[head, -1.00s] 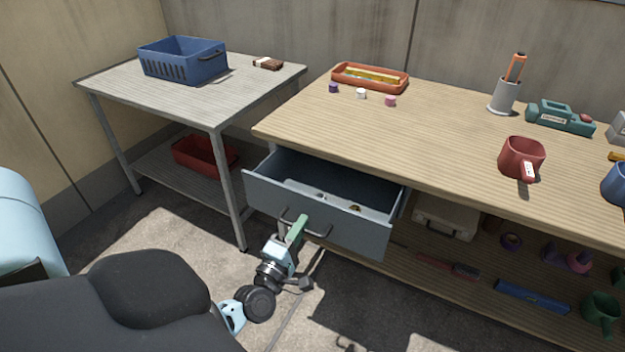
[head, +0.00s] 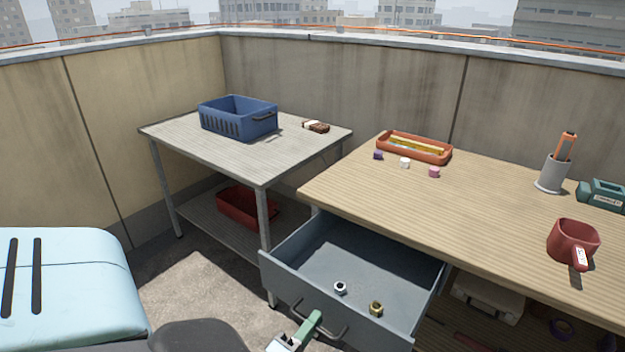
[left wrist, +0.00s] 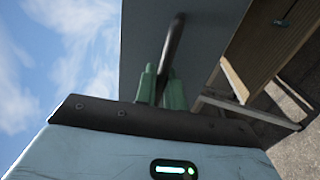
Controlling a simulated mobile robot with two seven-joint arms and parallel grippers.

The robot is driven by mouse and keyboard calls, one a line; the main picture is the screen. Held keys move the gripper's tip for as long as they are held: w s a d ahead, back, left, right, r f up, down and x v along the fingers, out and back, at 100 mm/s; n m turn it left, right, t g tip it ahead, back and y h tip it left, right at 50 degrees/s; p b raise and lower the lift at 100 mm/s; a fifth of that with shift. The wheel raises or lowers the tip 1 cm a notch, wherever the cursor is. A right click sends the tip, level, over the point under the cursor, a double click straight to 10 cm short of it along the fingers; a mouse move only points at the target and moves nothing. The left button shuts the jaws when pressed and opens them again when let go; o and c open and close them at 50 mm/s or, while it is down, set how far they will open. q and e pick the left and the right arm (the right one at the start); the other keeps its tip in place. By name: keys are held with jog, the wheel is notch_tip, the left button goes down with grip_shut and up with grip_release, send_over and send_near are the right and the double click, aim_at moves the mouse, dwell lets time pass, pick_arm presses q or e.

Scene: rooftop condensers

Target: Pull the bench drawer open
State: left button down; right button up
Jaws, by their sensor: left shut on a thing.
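The grey bench drawer (head: 288,286) stands far out from under the wooden bench (head: 440,200) in the head view. Its inside shows, with a silver nut (head: 340,288) and a brass nut (head: 376,308) on the floor near the front. The dark bar handle (head: 330,331) is on the drawer front. My left gripper (head: 313,323) is at the left part of the handle. In the left wrist view its green fingers (left wrist: 161,88) are shut around the handle bar (left wrist: 173,42). My right gripper is not in view.
An orange tray (head: 414,148), small coloured pieces, a red mug (head: 573,243) and a pen cup (head: 552,173) are on the bench. A side table (head: 160,131) with a blue basket (head: 238,118) stands left of the drawer. A red bin (head: 248,207) is on its lower shelf.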

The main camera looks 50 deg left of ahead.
pick_arm(q)
jog(key=c, duration=1.6)
grip_release()
jog(key=v, duration=0.7)
jog(key=shift+s+d+f, duration=0.15)
jog(key=shift+s, duration=0.2)
